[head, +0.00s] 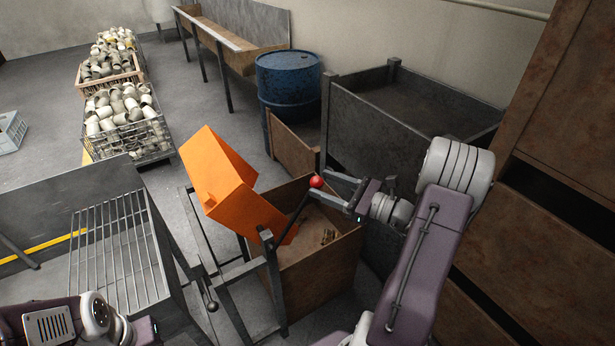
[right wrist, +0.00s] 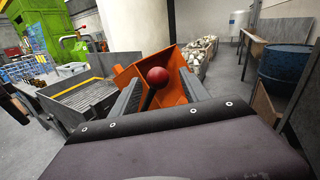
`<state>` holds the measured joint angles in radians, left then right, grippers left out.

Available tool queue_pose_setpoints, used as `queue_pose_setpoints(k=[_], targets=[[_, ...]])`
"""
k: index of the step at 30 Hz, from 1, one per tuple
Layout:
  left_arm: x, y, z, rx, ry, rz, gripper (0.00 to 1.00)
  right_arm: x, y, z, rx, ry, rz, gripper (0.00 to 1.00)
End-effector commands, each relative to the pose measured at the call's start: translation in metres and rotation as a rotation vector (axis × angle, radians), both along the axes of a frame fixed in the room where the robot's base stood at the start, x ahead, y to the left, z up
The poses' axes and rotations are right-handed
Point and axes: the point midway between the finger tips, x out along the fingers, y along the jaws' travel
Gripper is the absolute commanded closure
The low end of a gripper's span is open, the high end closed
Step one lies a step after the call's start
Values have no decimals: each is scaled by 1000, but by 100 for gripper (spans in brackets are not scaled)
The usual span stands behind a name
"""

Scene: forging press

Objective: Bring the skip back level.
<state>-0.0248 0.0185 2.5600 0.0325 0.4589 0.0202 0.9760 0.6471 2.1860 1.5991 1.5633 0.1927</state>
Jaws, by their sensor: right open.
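The orange skip (head: 225,185) is tipped steeply over a brown open-topped bin (head: 315,265), its lower end reaching down into the bin. It also shows in the right wrist view (right wrist: 126,75). A dark lever with a red ball knob (head: 316,181) rises from the skip's dark frame. My right gripper (head: 321,186) is open, with its fingers around or just short of the knob. In the right wrist view the knob (right wrist: 157,77) appears between the two fingers; contact cannot be told. My left arm shows at the lower left, but its fingers are not visible.
A grey bin (head: 410,95) and a blue drum (head: 288,82) stand behind the knob. A slatted grey chute (head: 120,245) is left of the skip. Crates of pale parts (head: 130,118) stand farther back. A brown cabinet (head: 570,130) is close on the right.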

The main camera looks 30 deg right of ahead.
Motion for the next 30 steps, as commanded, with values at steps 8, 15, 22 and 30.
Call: queue_pose_setpoints(k=[8,15,22,30], targets=[[0,0,9,0,0,0,100,39,27,1,-1,0,5,46],[0,0,9,0,0,0,100,45,30,0,-2,0,2,46],[0,0,9,0,0,0,100,45,30,0,-2,1,3,85],[0,0,9,0,0,0,100,45,30,0,-2,1,3,100]])
